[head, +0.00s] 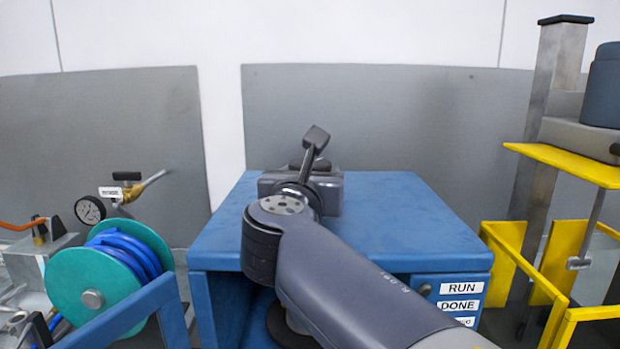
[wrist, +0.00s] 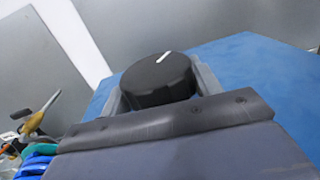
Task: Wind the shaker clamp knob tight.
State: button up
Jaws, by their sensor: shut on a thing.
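The clamp knob (wrist: 157,80) is a round black knob with a white index line on its top. In the wrist view it sits between the two grey fingers of my gripper (wrist: 160,88), which is shut on it. The white line points up and to the right in that view. In the head view my gripper (head: 305,165) is over the blue shaker cabinet (head: 400,215). The knob is mostly hidden there behind my wrist, and I cannot tell how tight it is.
A label panel (head: 458,304) with RUN and DONE is on the cabinet front. A teal hose reel (head: 85,298) and a gauge (head: 90,209) stand at the left. Yellow rails (head: 500,265) and a yellow platform (head: 570,163) with a motor stand at the right. The cabinet's right top is clear.

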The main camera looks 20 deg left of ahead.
jog(key=m+h+p, duration=0.1)
jog(key=h, duration=0.1)
jog(key=m+h+p, duration=0.1)
jog(key=h+p, duration=0.1)
jog(key=m+h+p, duration=0.1)
jog(key=shift+a+r+m+h, duration=0.1)
jog(key=shift+r+m+h, duration=0.3)
jog(key=m+g+h+p, duration=0.2)
jog(key=m+h+p, duration=0.1)
jog(key=p, duration=0.3)
jog(key=shift+h, duration=0.9)
jog(key=m+g+h+p, duration=0.1)
jog(key=h+p, duration=0.1)
jog(key=p, duration=0.1)
jog(key=m+g+h+p, duration=0.2)
jog(key=p, duration=0.2)
jog(key=shift+d+m, duration=0.2)
jog(key=shift+m, duration=0.1)
jog(key=g+p, duration=0.1)
jog(key=m+g+h+p, duration=0.1)
jog(key=p, duration=0.1)
jog(key=shift+f+h, duration=0.25)
jog(key=shift+h, duration=0.05)
jog(key=shift+d+f+m+g+p, duration=0.1)
jog(key=shift+f+m+g+p, duration=0.05)
jog(key=shift+m+g+p, duration=0.2)
jog(key=shift+s, duration=0.1)
jog(key=o, duration=0.9)
jog(key=shift+o, duration=0.3)
